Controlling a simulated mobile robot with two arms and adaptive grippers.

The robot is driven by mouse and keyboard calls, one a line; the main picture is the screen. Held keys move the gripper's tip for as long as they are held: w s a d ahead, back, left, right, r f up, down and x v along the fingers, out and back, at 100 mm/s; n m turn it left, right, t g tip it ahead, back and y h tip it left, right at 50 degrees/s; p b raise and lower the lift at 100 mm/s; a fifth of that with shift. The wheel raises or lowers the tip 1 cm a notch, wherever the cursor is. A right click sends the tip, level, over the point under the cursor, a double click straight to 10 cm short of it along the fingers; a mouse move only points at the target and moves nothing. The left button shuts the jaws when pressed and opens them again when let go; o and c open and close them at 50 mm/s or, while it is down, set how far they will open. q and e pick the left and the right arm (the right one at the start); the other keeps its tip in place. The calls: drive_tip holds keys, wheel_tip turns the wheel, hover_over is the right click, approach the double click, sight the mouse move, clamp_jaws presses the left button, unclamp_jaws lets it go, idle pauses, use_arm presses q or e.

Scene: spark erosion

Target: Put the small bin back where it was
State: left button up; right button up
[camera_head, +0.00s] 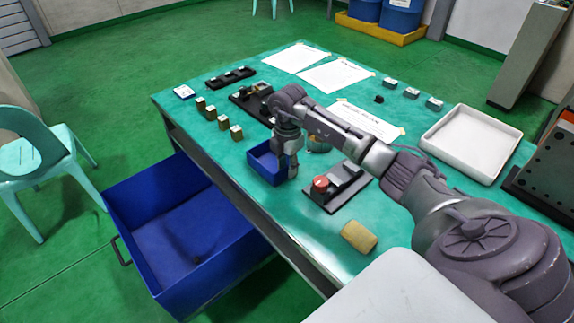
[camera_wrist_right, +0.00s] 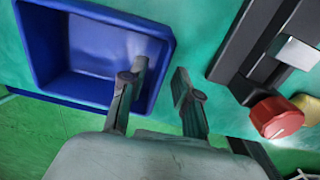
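The small blue bin (camera_head: 262,164) sits upright and empty on the green table (camera_head: 225,172), close to its long near edge. My right gripper (camera_head: 287,172) is down at the bin's right side. In the right wrist view the bin (camera_wrist_right: 92,50) fills the upper left. There the fingers of the right gripper (camera_wrist_right: 161,80) are apart, with the bin's right wall between them: one finger over the inside, the other outside. A gap shows between the fingers and the wall, though contact is hard to judge. My left gripper is not in view.
Right of the bin stands a black fixture with a red knob (camera_head: 320,183). Several small brass blocks (camera_head: 223,122) stand to the left. A white tray (camera_head: 470,140) is far right. A large blue bin (camera_head: 180,236) stands beside the table.

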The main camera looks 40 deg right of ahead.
drive_tip(key=shift+r, duration=0.6)
wheel_tip(320, 180, up, 11)
drive_tip(key=b, duration=0.1)
drive_tip(key=shift+s, duration=0.15)
idle(0.3)
